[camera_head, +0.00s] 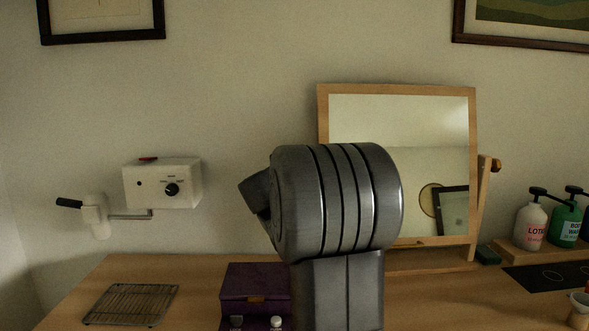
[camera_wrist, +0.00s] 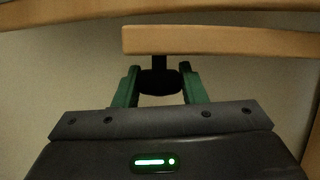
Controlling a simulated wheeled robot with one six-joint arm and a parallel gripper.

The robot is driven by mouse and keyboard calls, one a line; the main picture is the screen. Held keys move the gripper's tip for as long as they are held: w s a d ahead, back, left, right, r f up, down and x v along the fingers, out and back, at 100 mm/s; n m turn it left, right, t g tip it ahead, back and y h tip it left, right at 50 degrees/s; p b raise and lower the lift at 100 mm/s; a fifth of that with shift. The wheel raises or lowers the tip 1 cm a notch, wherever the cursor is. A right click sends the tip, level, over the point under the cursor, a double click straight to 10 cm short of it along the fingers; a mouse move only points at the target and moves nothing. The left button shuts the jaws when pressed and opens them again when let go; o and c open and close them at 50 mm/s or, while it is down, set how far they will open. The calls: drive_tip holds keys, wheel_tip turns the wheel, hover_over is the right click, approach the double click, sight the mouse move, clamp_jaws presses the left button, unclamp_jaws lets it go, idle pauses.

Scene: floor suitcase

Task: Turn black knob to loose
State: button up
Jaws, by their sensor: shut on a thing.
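In the wrist view my gripper (camera_wrist: 158,80) has its two green fingers on either side of a dark round knob (camera_wrist: 160,84). The gripper is shut on this black knob. A short dark stem joins the knob to a wooden bar (camera_wrist: 220,41) just beyond it. In the head view a wood-framed tilting mirror (camera_head: 398,90) stands on the wooden table, partly hidden by my grey arm. My gripper and the held knob are hidden behind the arm there. Any marking for loose or tight cannot be seen.
A white wall box (camera_head: 150,188) with a black dial (camera_head: 172,189) hangs at left. A wire rack (camera_head: 130,304) and a purple box (camera_head: 254,284) sit on the table. Pump bottles (camera_head: 531,222) stand at right. More wooden frame (camera_wrist: 80,14) crosses close above my gripper.

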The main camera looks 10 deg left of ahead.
drive_tip(key=shift+r+g+p, duration=0.3)
drive_tip(key=shift+r+p, duration=0.05)
drive_tip(key=shift+p, duration=0.9)
drive_tip(key=p, duration=0.2)
drive_tip(key=g+p, duration=0.1)
drive_tip(key=p, duration=0.1)
drive_tip(key=shift+r+n+g, duration=0.2)
drive_tip(key=shift+n+g, duration=0.1)
drive_tip(key=shift+n, duration=0.1)
drive_tip(key=g+p, duration=0.2)
drive_tip(key=p, duration=0.7)
drive_tip(key=shift+r+n+g+p, duration=0.1)
drive_tip(key=shift+n+g+p, duration=0.3)
drive_tip(key=g+p, duration=0.2)
drive_tip(key=p, duration=0.3)
drive_tip(key=shift+a+n, duration=0.1)
drive_tip(key=shift+n, duration=0.2)
drive_tip(key=shift+f+g+h+p, duration=0.3)
drive_tip(key=shift+g+p, duration=0.5)
drive_tip(key=shift+p, duration=0.3)
drive_tip(key=shift+f+n+g+p, duration=0.1)
drive_tip(key=shift+n+g+p, duration=0.3)
drive_tip(key=shift+g, duration=0.7)
drive_tip(key=shift+h, duration=0.3)
